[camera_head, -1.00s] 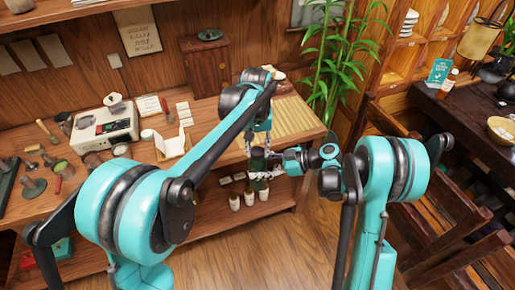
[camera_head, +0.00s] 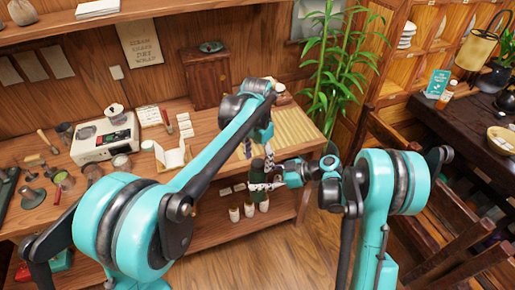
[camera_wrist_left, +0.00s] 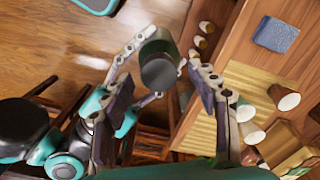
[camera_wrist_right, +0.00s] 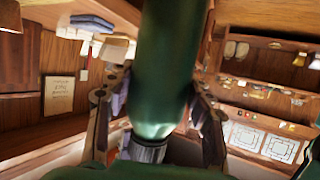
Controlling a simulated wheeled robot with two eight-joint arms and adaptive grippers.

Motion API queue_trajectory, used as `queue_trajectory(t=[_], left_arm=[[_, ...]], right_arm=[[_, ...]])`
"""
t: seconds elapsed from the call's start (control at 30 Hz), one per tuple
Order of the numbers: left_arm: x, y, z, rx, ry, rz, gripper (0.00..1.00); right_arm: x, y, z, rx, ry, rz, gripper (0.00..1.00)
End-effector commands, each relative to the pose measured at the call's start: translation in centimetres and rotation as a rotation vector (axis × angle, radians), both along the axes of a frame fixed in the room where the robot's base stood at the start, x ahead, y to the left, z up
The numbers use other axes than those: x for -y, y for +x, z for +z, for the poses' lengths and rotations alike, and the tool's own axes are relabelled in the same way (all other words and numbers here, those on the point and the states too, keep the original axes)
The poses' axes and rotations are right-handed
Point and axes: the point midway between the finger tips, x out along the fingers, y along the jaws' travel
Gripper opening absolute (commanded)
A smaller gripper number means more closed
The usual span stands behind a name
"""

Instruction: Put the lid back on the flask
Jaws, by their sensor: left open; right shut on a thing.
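The dark green flask (camera_head: 257,168) stands roughly upright in the air before the table's front edge. My right gripper (camera_head: 262,185) is shut on it from the right side. In the right wrist view the green body (camera_wrist_right: 165,70) fills the middle, with a ribbed grey end (camera_wrist_right: 148,148) below. My left gripper (camera_wrist_left: 163,85) is open above the flask, its fingers apart. In the left wrist view a dark grey round end (camera_wrist_left: 159,73) of the flask faces the camera between those fingers. It looks like the lid on top, but I cannot tell how it is seated.
The wooden table (camera_head: 225,172) carries a slatted mat (camera_head: 290,125), a white scale (camera_head: 105,137) and small tools. Several small bottles (camera_head: 249,209) stand on the lower shelf. A bamboo plant (camera_head: 335,70) and chairs (camera_head: 450,215) flank the right. The floor in front is clear.

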Motion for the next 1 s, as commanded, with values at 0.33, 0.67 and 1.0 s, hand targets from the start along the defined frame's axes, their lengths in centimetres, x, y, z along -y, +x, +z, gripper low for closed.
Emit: queue_trajectory(t=[0.33, 0.67, 1.0], left_arm=[[-0.1, 0.1, 7.0, 0.000, 0.000, 0.000, 0.59], [-0.1, 0.1, 10.9, 0.000, 0.000, 0.000, 0.59], [-0.1, 0.1, 11.1, 0.000, 0.000, 0.000, 0.59]], right_arm=[[0.0, 0.0, 0.1, 0.000, 0.001, 0.000, 0.00], [0.0, 0.0, 0.1, 0.000, 0.001, 0.000, 0.00], [0.0, 0.0, 0.1, 0.000, 0.001, 0.000, 0.00]])
